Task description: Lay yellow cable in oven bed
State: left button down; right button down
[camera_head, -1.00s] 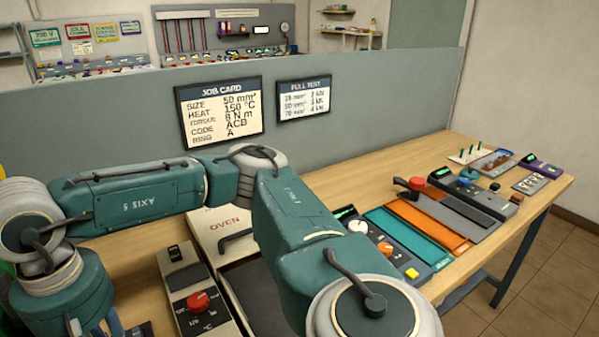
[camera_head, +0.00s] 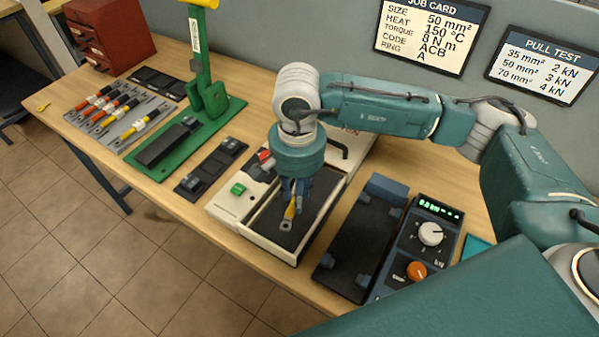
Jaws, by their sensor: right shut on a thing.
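My right gripper (camera_head: 294,188) points down over the oven and is shut on the yellow cable (camera_head: 290,212). The cable hangs below the fingers, with a grey metal lug at its lower end; its upper part is hidden by the gripper. The oven (camera_head: 226,204) is a cream box with a green button. Its dark bed (camera_head: 276,238) lies in an open, pale-rimmed tray right under the cable. I cannot tell whether the lug touches the bed. My left gripper is not in view.
Left of the oven are a dark fixture (camera_head: 212,165), a green press (camera_head: 205,108) and a grey rack of several coloured cables (camera_head: 118,125). Right of it are a dark plate with blue blocks (camera_head: 352,245) and a dial unit (camera_head: 428,236). A red cabinet (camera_head: 108,35) stands far left.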

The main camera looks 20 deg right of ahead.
jog(key=shift+s+a+f+m+p, duration=0.15)
jog(key=shift+a+m+p, duration=0.15)
jog(key=shift+m+p, duration=0.2)
jog(key=shift+w+a+f+m+p, duration=0.1)
jog(key=shift+a+m+p, duration=0.15)
jog(key=shift+m+p, duration=0.25)
jog(key=shift+a+f+m, duration=0.2)
jog(key=shift+f+m, duration=0.1)
jog(key=shift+m, duration=0.2)
jog(key=shift+w+a+f, duration=0.1)
jog(key=shift+w+f, duration=0.15)
jog(key=shift+f, duration=0.35)
jog(key=shift+s+f+b, duration=0.15)
jog(key=shift+f+b, duration=0.15)
jog(key=shift+f, duration=0.4)
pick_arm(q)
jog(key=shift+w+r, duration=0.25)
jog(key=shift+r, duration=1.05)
pick_arm(e)
jog(key=shift+f, duration=0.75)
pick_arm(q)
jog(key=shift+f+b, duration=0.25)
jog(key=shift+b, duration=0.15)
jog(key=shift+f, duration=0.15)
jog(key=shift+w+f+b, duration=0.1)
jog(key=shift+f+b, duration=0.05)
jog(key=shift+b, duration=0.2)
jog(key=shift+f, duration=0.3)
